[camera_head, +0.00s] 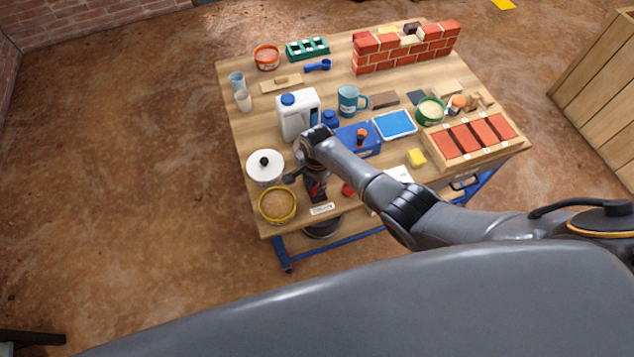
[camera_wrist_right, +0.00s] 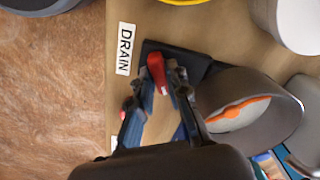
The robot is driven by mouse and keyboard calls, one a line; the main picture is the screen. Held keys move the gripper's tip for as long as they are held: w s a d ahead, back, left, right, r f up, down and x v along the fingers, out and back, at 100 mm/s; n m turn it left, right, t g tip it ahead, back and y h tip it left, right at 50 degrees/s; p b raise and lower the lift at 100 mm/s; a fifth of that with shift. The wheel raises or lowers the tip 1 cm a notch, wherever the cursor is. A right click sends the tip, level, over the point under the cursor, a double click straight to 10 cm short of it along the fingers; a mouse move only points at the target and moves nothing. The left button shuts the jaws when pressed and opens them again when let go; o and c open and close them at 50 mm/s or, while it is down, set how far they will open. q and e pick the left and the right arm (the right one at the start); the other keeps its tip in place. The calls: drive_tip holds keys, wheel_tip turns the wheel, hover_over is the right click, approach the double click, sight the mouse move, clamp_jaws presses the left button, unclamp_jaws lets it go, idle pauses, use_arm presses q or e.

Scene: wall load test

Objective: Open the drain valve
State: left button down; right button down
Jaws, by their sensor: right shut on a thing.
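The drain valve's red lever (camera_wrist_right: 157,72) shows in the right wrist view, on a dark base (camera_wrist_right: 200,62) beside the white DRAIN label (camera_wrist_right: 124,48). My right gripper (camera_wrist_right: 163,82) has its fingertips at the lever and is shut on it. In the head view, my right gripper (camera_head: 316,188) points down at the table's front left edge, just behind the DRAIN label (camera_head: 322,209). There the gripper hides most of the valve. My left gripper is in neither view.
A yellow-rimmed bowl (camera_head: 277,205) and white lidded pot (camera_head: 265,166) stand left of the gripper. A white jug (camera_head: 298,115) and blue box (camera_head: 358,140) stand behind. A bucket (camera_head: 322,229) is below the table edge.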

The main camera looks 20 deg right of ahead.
drive_tip(key=n+p, duration=0.1)
drive_tip(key=n, duration=0.4)
drive_tip(key=shift+n, duration=0.3)
drive_tip(key=n, duration=0.5)
drive_tip(key=shift+n, duration=0.7)
drive_tip(key=c, duration=1.3)
unclamp_jaws()
wheel_tip(320, 180, up, 12)
